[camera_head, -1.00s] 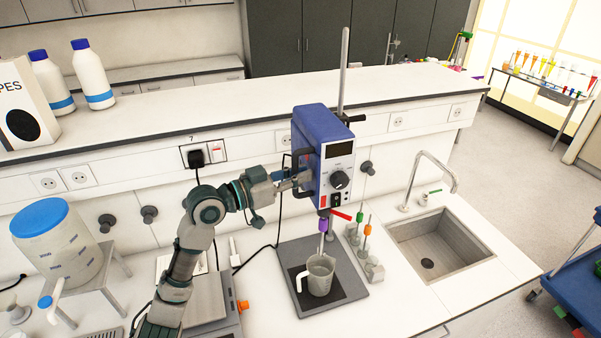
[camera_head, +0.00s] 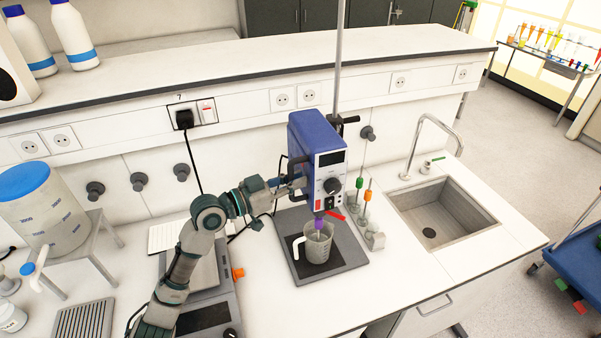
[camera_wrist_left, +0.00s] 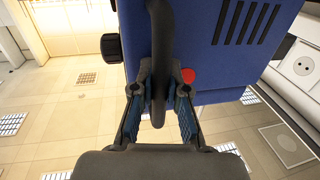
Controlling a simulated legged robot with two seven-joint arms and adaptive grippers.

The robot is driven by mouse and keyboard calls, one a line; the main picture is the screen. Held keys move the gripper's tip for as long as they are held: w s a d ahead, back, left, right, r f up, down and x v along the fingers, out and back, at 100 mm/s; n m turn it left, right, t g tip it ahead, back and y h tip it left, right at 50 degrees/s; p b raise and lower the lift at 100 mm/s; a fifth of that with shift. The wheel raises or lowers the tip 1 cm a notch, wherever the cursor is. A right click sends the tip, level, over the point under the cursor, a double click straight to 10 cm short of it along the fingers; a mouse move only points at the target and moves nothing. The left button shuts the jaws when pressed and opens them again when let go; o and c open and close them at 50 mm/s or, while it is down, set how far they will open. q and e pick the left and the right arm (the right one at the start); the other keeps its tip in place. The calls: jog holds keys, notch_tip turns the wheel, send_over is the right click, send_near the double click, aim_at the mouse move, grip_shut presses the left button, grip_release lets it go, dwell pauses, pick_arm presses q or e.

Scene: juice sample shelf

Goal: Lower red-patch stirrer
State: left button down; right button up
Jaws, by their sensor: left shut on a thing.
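The stirrer (camera_head: 313,150) is a blue box with a dial and a small red patch (camera_head: 318,204) on its front, mounted on a tall grey rod (camera_head: 339,60). My left gripper (camera_head: 297,178) is at its left side, shut on its black handle. The left wrist view shows the fingers (camera_wrist_left: 160,88) around the dark handle (camera_wrist_left: 160,50), beside the blue housing (camera_wrist_left: 225,40). A purple chuck (camera_head: 318,223) hangs under the stirrer, at the mouth of a clear beaker (camera_head: 317,248). The shaft goes down into the beaker. My right gripper is not in view.
The beaker stands on a dark plate (camera_head: 345,262). Green-topped and orange-topped stirring rods (camera_head: 367,196) stand in a holder just right of it. A sink (camera_head: 445,215) lies further right. A red lever (camera_head: 335,215) sticks out below the stirrer. A stool with a blue-lidded tub (camera_head: 45,215) stands left.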

pick_arm(q)
jog(key=shift+a+f, duration=0.15)
jog(key=shift+f, duration=0.75)
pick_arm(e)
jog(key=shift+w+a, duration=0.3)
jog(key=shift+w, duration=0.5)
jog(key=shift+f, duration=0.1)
